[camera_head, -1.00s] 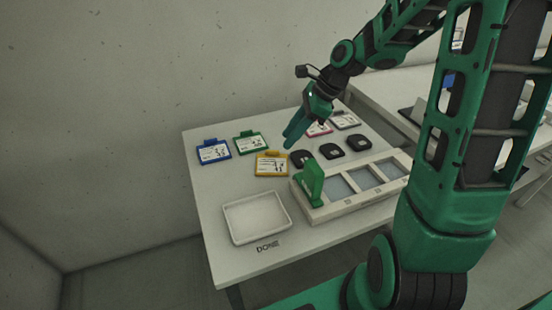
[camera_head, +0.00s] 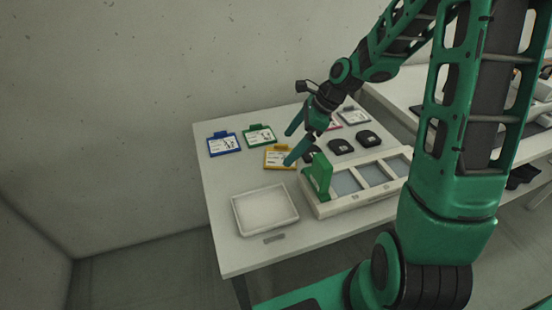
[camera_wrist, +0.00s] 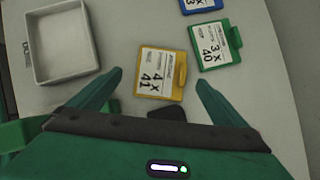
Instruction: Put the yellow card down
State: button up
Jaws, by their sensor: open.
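The yellow card (camera_head: 279,157) lies flat on the white table, and it also shows in the wrist view (camera_wrist: 160,73), with its printed face and its yellow tab visible. My gripper (camera_head: 288,146) is open and empty, with its two fingers spread over the card's area in the head view. In the wrist view my gripper (camera_wrist: 158,84) has a fingertip on either side of the card's near end. One finger overlaps the card's edge in the head view. I cannot tell how high the fingers are above the table.
A blue card (camera_head: 223,143) and a green card (camera_head: 259,135) lie behind and left. A white tray (camera_head: 264,230) stands at the front left. A pale rack (camera_head: 330,210) with square compartments and an upright green piece (camera_head: 319,176) is to the right. Black pucks (camera_head: 368,139) lie behind it.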

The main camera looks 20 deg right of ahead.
aim_at(279, 157)
jog(key=x, duration=0.4)
jog(key=shift+w+f, duration=0.2)
jog(key=c, duration=1.4)
jog(key=shift+c, duration=0.2)
jog(key=shift+r, duration=0.15)
